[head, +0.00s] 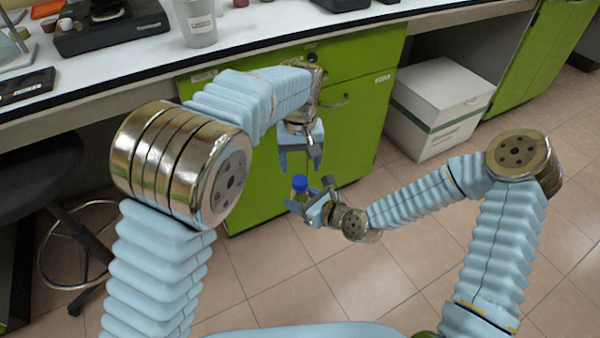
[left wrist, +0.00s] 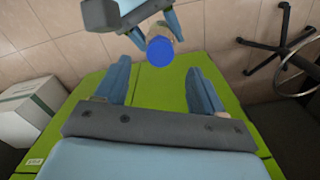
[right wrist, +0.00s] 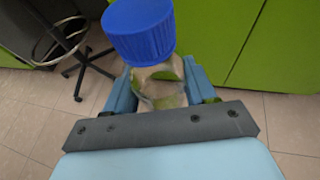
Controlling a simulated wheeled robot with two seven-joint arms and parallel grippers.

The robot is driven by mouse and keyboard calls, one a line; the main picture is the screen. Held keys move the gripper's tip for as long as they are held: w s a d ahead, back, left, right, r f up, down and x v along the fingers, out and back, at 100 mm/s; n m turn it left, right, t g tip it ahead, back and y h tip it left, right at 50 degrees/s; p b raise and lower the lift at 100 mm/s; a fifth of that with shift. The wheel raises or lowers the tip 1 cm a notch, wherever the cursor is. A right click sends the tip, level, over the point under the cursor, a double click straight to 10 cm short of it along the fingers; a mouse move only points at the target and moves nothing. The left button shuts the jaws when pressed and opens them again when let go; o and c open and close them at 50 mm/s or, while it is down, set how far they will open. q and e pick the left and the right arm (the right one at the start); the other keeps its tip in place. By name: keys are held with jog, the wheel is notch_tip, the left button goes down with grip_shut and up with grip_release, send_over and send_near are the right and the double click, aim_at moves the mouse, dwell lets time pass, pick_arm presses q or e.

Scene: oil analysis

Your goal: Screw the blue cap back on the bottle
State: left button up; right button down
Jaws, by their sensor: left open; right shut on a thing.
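The bottle is clear with a blue cap on its top. My right gripper (head: 312,202) is shut on the bottle and holds it upright in the air before the green cabinet. In the right wrist view the bottle (right wrist: 160,88) is between the fingers, and the ribbed blue cap (right wrist: 140,30) sits on its neck. How tight the cap is cannot be told. My left gripper (head: 301,165) is open and empty, pointing down above the cap (head: 300,183). In the left wrist view the cap (left wrist: 160,51) shows beyond the gap between the open fingers (left wrist: 155,90), apart from them.
The white worktop (head: 250,42) with a grey cup (head: 197,22) and a black scale (head: 110,30) is behind. Green cabinets (head: 350,110) stand below it. A white box (head: 437,105) is on the floor, and a dark stool (head: 40,175) is at left.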

pick_arm(q)
notch_tip(320, 180, up, 7)
jog(key=shift+f, duration=0.15)
dwell(0.4)
jog(key=w+a+f, duration=0.1)
jog(key=a+f, duration=0.4)
jog(key=f, duration=0.3)
jog(key=w+a+f, duration=0.1)
jog(key=a+f, duration=0.3)
jog(key=f, duration=0.4)
jog(key=s+a+f+g+h, duration=0.1)
jog(key=s+a+f, duration=0.15)
jog(key=f, duration=0.35)
jog(key=s+a+f, duration=0.2)
jog(key=s+f, duration=0.1)
jog(key=f, duration=0.4)
jog(key=s+f+h, duration=0.1)
jog(key=s+f, duration=0.3)
jog(key=s, duration=0.4)
jog(key=s+a+f+n+t+h, duration=0.1)
jog(key=s+f, duration=0.3)
jog(key=s, duration=0.5)
jog(key=shift+s+a+f+t+h, duration=0.15)
jog(key=shift+a+f+t+h, duration=0.15)
jog(key=shift+h, duration=0.4)
pick_arm(e)
jog(key=shift+d, duration=0.1)
